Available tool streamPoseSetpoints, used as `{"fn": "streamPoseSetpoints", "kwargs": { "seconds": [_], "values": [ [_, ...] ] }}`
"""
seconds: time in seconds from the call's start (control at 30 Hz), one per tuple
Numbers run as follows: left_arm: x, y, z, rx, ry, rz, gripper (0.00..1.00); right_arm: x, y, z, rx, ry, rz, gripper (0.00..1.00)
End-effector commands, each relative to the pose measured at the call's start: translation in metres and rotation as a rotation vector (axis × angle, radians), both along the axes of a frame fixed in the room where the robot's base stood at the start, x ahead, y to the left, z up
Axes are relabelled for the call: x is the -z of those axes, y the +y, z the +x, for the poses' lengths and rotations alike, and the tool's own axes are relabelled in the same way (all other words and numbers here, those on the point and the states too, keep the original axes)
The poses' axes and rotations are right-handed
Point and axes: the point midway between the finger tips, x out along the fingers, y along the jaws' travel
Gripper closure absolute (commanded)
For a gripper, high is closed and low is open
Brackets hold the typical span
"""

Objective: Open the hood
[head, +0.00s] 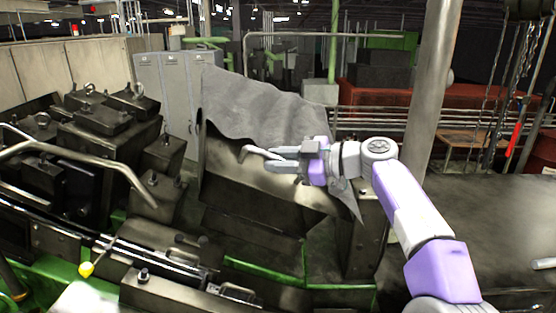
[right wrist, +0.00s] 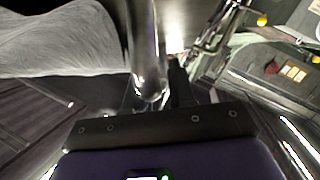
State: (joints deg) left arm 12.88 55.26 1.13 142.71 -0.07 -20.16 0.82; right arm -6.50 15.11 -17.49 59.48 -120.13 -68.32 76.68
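The hood appears to be the worn metal cover (head: 265,180) in the middle of the head view, with a grey cloth-like sheet (head: 265,105) over its top. A light bent bar (head: 246,152), perhaps its handle, shows in front of the cover. My right gripper (head: 268,173) is at this bar, its two fingers apart, pointing left. In the right wrist view a shiny round bar (right wrist: 146,50) runs down to the gripper, close beside a dark finger (right wrist: 180,85). Contact between finger and bar cannot be told. My left gripper is out of view.
Dark machine blocks (head: 105,130) and a bent tubular rail (head: 90,150) stand at the left. A grey post (head: 435,80) rises behind my right arm. Grey lockers (head: 170,90) stand behind the machine. Chains (head: 500,90) hang at the far right.

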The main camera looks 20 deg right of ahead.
Motion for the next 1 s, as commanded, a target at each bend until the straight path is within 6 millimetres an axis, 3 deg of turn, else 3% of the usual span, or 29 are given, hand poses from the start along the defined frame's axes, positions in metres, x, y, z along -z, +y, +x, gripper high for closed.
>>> {"fn": "streamPoseSetpoints", "kwargs": {
  "seconds": [0.1, 0.43, 0.8, 1.0],
  "values": [
    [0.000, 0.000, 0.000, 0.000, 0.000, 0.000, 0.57, 0.000, 0.000, 0.000, 0.000, 0.000, 0.001, 0.60],
    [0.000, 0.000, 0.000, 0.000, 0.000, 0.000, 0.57, -0.002, -0.004, -0.003, 0.001, -0.002, 0.002, 0.60],
    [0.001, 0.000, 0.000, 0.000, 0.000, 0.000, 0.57, -0.010, -0.049, -0.038, 0.003, -0.001, 0.001, 0.60],
    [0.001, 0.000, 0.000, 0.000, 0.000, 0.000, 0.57, -0.012, -0.058, -0.047, -0.001, 0.000, 0.002, 0.60]
  ]
}}
